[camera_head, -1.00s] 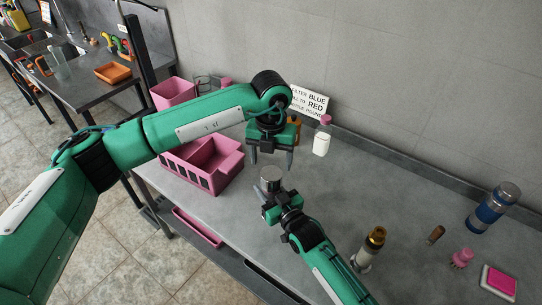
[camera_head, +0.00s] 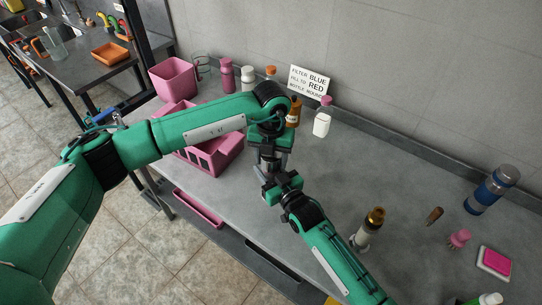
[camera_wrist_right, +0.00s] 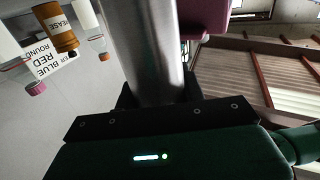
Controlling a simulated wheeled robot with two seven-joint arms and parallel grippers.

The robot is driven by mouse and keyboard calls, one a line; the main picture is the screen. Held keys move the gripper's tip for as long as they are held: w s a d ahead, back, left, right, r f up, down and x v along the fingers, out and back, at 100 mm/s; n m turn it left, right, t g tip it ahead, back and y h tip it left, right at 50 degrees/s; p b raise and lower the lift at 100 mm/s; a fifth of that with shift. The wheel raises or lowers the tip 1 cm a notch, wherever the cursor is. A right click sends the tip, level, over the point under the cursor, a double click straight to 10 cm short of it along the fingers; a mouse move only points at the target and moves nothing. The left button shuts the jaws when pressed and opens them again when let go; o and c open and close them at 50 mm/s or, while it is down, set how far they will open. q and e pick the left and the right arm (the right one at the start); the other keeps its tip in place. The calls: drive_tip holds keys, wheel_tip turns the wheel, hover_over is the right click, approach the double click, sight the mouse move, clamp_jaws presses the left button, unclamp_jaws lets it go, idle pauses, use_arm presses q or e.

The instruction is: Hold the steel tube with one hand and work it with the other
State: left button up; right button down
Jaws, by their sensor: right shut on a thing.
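The steel tube (camera_wrist_right: 145,45) stands large in the right wrist view, a shiny grey cylinder running up out of the frame. My right gripper (camera_wrist_right: 152,95) is shut on its lower part. In the head view my right gripper (camera_head: 278,186) holds it over the near part of the bench, where the tube is mostly hidden between the two grippers. My left gripper (camera_head: 268,165) points down directly above the right one, with its fingers at the tube's upper end. Whether its fingers are closed on the tube is not clear.
A pink crate (camera_head: 222,158) stands left of the grippers on the grey bench. Bottles, including a pink-capped white one (camera_head: 321,124), stand behind by a sign (camera_head: 309,80). A brass-topped object (camera_head: 373,217) and blue bottle (camera_head: 486,195) are right.

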use_arm(q)
drive_tip(key=c, duration=0.5)
drive_tip(key=shift+o, duration=0.2)
drive_tip(key=shift+m, duration=1.7)
drive_tip(key=o, duration=1.1)
drive_tip(key=shift+c, duration=0.2)
drive_tip(key=shift+s+d, duration=0.15)
drive_tip(key=shift+d, duration=0.05)
drive_tip(key=shift+r, duration=0.1)
wheel_tip(320, 180, up, 4)
drive_tip(key=shift+a+r, duration=0.1)
drive_tip(key=shift+r, duration=0.15)
